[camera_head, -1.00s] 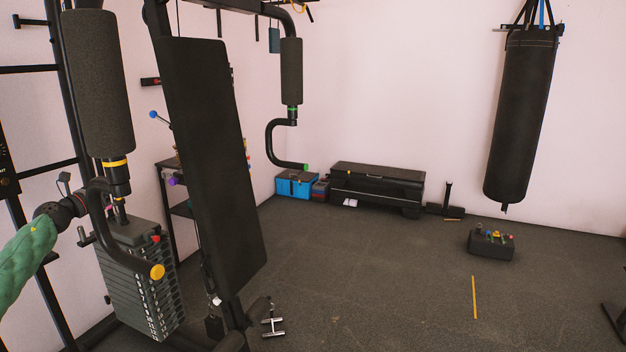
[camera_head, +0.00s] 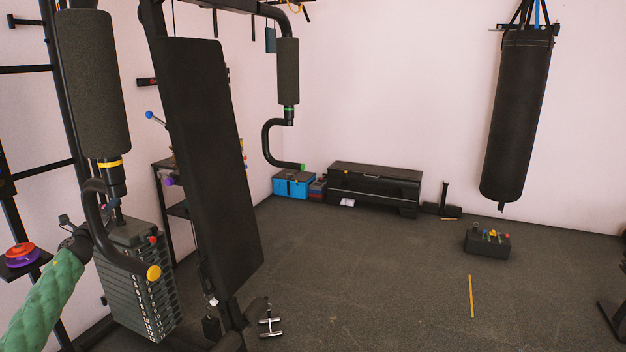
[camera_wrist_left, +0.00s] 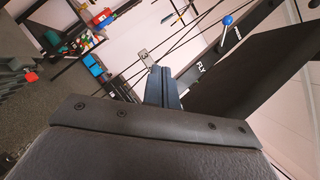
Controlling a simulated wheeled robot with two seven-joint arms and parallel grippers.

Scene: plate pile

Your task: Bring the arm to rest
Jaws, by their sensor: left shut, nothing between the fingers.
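My left arm, in a green quilted sleeve, comes in at the lower left of the head view. Its dark gripper (camera_head: 68,224) is beside the gym machine's curved handle and weight stack. In the left wrist view, the fingers (camera_wrist_left: 162,88) are together with nothing between them. A red plate (camera_head: 19,249) and a purple plate (camera_head: 22,260) are stacked on a small dark stand (camera_head: 30,270) at the left edge of the head view, left of the gripper. My right gripper is not in view.
The gym machine's weight stack (camera_head: 137,285) and curved handle (camera_head: 102,238) stand close to the arm. A black back pad (camera_head: 212,165) rises to the right. A punching bag (camera_head: 517,120) hangs at the right. The middle floor is mostly clear.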

